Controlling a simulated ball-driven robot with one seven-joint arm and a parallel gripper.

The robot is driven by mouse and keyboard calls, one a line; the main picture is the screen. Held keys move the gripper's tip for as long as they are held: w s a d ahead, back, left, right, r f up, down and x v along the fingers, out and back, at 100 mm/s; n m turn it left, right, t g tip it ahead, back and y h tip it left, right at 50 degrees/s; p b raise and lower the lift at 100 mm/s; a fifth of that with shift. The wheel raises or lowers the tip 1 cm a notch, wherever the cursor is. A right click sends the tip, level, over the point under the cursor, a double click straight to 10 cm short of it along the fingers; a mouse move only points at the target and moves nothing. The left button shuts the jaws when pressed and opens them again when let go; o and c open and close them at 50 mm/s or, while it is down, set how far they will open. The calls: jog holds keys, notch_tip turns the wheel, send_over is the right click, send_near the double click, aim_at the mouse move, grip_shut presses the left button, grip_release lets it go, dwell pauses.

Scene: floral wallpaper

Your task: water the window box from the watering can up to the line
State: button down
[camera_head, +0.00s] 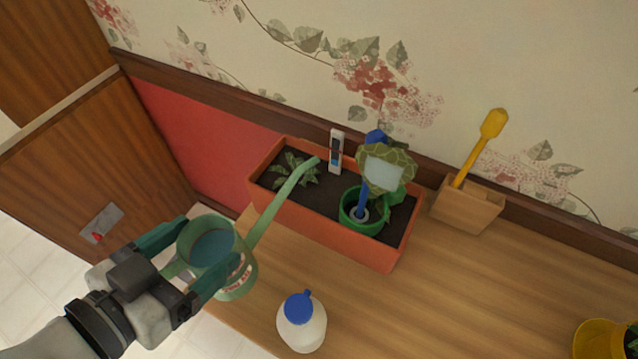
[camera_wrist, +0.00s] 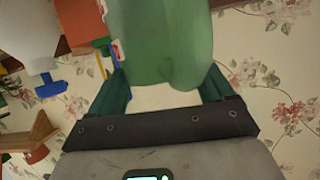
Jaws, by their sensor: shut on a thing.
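The green watering can (camera_head: 238,277) has bluish water inside. My gripper (camera_head: 190,263) is shut on it at the left of the window box. Its long spout reaches up and right, and its tip appears over the left part of the box; no stream shows. The terracotta window box (camera_head: 330,236) holds dark soil, a leafy plant (camera_head: 297,170) and a white gauge (camera_head: 336,152) with a blue mark at the back. I cannot make out a fill line. In the wrist view the can (camera_wrist: 168,40) fills the space between the fingers of my gripper (camera_wrist: 165,88).
A white bottle with blue cap (camera_head: 302,325) stands in front. A wooden holder (camera_head: 467,207) with a yellow tool is at right. A yellow pot (camera_head: 600,340) sits lower right.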

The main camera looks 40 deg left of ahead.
jog(key=shift+f+b, duration=1.9)
jog(key=shift+f, duration=1.15)
jog(key=shift+w+r+g+p, duration=0.2)
jog(key=shift+r+g+p, duration=0.9)
jog(key=shift+r+p, duration=1.35)
jog(key=shift+w+r+m+g+p, duration=0.2)
jog(key=shift+m+g+p, duration=0.15)
jog(key=shift+p, duration=0.75)
jog(key=shift+w+d+r+g+p, duration=0.15)
jog(key=shift+r+g+p, duration=0.15)
jog(key=shift+r+p, duration=0.25)
jog(key=shift+w+a+r+g+p, duration=0.15)
jog(key=shift+r+g+p, duration=0.15)
jog(key=shift+p, duration=0.35)
jog(key=shift+d, duration=0.1)
